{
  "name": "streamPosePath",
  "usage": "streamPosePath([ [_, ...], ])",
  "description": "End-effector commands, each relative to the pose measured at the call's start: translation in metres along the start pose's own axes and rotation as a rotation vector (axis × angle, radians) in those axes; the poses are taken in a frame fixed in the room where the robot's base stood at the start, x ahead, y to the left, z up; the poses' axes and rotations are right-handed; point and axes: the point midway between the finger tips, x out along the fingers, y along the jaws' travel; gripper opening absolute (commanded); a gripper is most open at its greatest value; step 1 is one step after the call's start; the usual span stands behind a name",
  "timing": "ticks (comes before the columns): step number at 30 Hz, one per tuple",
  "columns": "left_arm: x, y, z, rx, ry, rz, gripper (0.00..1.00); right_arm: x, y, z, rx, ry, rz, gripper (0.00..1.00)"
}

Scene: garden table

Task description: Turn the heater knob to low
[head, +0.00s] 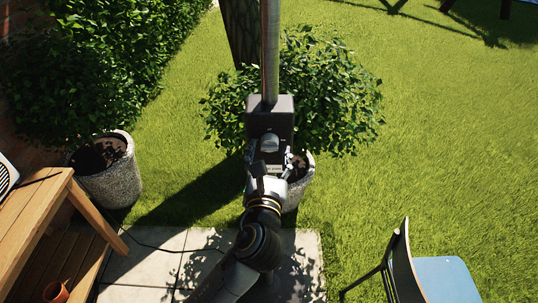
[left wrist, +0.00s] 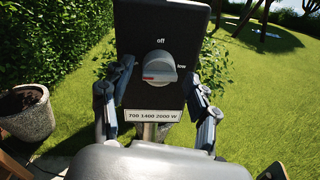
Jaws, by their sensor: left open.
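The heater's dark control box (head: 270,112) sits on a metal pole (head: 270,50). In the left wrist view its front face (left wrist: 133,25) fills the middle. The round grey knob (left wrist: 160,67) has a raised bar lying about level, with a red mark at its left end. The word "off" is above the knob and "low" to its right; a wattage label (left wrist: 152,115) is below. My left gripper (left wrist: 160,74) is open, one finger on each side of the knob. I cannot tell whether they touch it. It also shows before the box in the head view (head: 268,163).
A bushy plant in a stone pot (head: 298,185) stands behind the heater. Another stone pot (head: 112,175) and a wooden table (head: 40,205) are at the left. A blue chair (head: 445,280) is at the lower right. Open grass (head: 440,130) lies to the right.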

Motion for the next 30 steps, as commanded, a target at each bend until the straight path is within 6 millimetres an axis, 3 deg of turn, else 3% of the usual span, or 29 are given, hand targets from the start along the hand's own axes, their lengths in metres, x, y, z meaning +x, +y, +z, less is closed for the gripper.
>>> streamPosePath([
  [8, 0.002, 0.000, 0.000, 0.000, 0.000, 0.000, 0.60, 0.001, -0.011, -0.007, 0.003, 0.010, -0.013, 0.40],
  [16, 0.002, 0.000, 0.000, 0.000, 0.000, 0.001, 0.09, 0.001, -0.012, -0.007, 0.001, 0.011, -0.014, 0.40],
  [17, 0.002, 0.000, 0.000, 0.000, 0.000, 0.001, 0.07, 0.001, -0.011, -0.007, 0.001, 0.011, -0.014, 0.40],
  [30, 0.002, 0.001, 0.001, -0.113, -0.007, 0.004, 0.07, -0.005, -0.004, -0.006, -0.002, 0.009, -0.005, 0.40],
])
